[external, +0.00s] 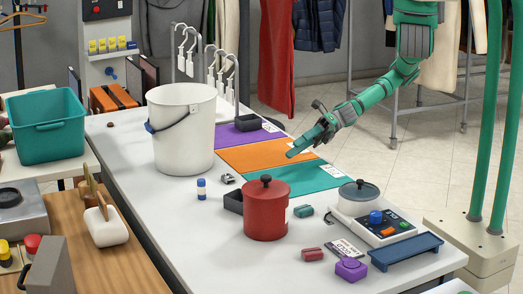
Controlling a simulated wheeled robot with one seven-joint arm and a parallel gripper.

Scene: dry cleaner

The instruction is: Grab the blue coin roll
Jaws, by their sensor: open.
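A small upright cylinder, blue with a pale band, looks like the blue coin roll (201,188). It stands on the white counter (180,235), in front of the white bucket and left of the red pot. My gripper (292,153) is above the counter, over the orange and teal mats, to the right of and farther back than the roll. It points down and to the left. It is open, with nothing visible in it, and well apart from the roll.
The tall white bucket (184,130) and lidded red pot (265,212) flank the roll. A small metal piece (227,178) and dark tray (233,201) lie beside it. A scale (372,222) and blue rack (405,251) stand at right. The front left counter is clear.

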